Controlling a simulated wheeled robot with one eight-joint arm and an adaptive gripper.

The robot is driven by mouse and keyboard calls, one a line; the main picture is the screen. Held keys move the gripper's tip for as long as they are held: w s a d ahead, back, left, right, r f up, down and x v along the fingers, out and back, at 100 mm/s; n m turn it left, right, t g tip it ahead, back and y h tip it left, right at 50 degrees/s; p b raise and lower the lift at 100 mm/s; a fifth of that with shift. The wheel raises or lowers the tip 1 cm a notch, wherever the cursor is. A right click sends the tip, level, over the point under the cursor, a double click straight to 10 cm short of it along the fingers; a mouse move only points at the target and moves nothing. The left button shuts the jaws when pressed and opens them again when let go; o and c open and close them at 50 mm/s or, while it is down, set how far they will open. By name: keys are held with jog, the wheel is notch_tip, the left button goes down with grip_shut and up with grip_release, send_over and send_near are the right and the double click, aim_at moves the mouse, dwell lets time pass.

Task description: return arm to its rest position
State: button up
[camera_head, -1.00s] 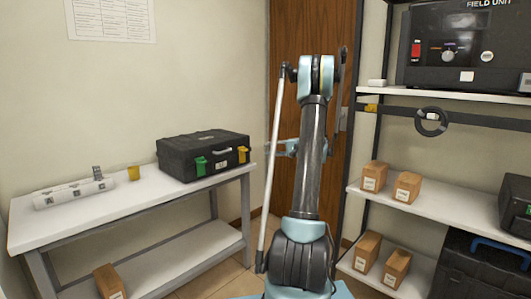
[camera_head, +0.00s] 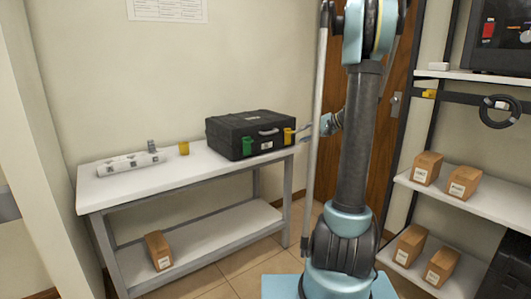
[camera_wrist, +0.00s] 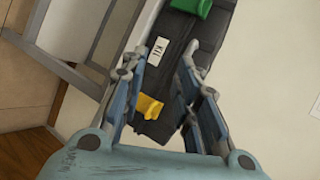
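My gripper shows in the wrist view (camera_wrist: 165,50) with its two fingers spread apart and nothing between the tips. In the head view part of it (camera_head: 332,123) shows beside my arm, near the right end of the black case; the rest is hidden behind my arm. The black case (camera_head: 228,131) has a green and a yellow latch and sits on the white table (camera_head: 150,187). In the wrist view the case (camera_wrist: 165,75) lies beyond the fingers; I cannot tell how far. My arm stands upright and bent at the top.
A white roll (camera_head: 130,163) and a yellow cup (camera_head: 184,148) are on the table, with a brown box (camera_head: 158,250) on its lower shelf. The shelf rack (camera_head: 490,206) at right holds several brown boxes. A wooden door (camera_head: 318,170) stands behind my arm.

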jog(key=s+a+f+n+g+h, duration=0.1)
jog(key=s+a+f+h, duration=0.15)
jog(key=s, duration=0.95)
jog(key=s+a+f+n+g+h, duration=0.2)
jog(key=s+a+h, duration=0.1)
jog(key=s, duration=0.9)
jog(key=s+d+f+n+h, duration=0.1)
jog(key=s+d+f+h, duration=0.1)
jog(key=s+f, duration=0.3)
jog(key=s+d+f+n+h, duration=0.1)
jog(key=s+d+f+h, duration=0.2)
jog(key=s, duration=1)
notch_tip(320, 180, down, 2)
jog(key=shift+s+d+f, duration=0.15)
jog(key=shift+s+d, duration=0.05)
jog(key=shift+d, duration=0.7)
jog(key=shift+h, duration=0.25)
jog(key=shift+w+f, duration=0.2)
jog(key=shift+w, duration=0.25)
